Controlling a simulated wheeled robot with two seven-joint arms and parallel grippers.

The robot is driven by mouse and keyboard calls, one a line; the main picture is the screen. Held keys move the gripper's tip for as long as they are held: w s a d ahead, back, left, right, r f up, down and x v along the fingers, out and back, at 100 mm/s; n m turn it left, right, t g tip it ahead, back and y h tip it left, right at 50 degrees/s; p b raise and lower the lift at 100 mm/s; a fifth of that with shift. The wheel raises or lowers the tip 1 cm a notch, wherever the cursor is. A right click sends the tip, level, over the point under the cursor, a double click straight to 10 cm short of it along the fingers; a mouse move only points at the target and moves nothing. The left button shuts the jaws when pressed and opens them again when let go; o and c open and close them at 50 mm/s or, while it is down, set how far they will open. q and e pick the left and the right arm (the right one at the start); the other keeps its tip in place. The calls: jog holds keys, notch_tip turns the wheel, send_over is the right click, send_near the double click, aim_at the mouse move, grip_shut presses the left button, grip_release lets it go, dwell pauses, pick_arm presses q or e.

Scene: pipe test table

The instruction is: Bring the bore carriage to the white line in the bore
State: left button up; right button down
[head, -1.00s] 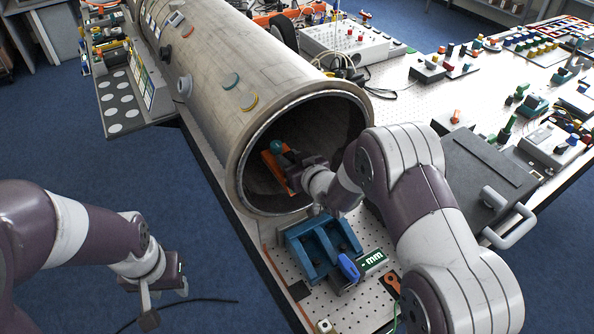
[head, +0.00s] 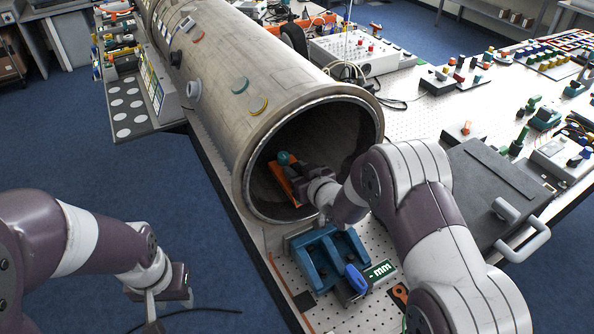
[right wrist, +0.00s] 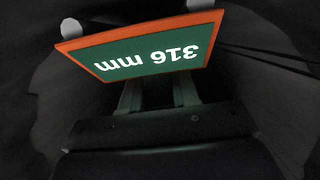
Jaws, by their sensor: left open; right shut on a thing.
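The bore carriage (head: 284,182), an orange frame with a teal knob, lies inside the big beige pipe (head: 222,72), a little way in from its near mouth. My right gripper (right wrist: 158,94) reaches into the mouth and is shut on the carriage; the grip itself is dark and partly hidden. In the right wrist view, a green plate with an orange rim (right wrist: 140,46) shows "316 mm" upside down. My left gripper (head: 168,292) is open and empty over the blue floor, left of the table. No white line can be made out in the dark bore.
A dark case (head: 487,180) with a handle lies right of my right arm. A side shelf (head: 133,112) adjoins the pipe on the left.

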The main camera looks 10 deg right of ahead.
jog(key=shift+f, duration=0.2)
jog(key=c, duration=0.8)
grip_release()
jog(key=shift+o, duration=0.2)
jog(key=b+v, duration=0.3)
jog(key=v, duration=0.9)
jog(key=shift+s+d, duration=0.2)
jog(key=shift+s, duration=0.1)
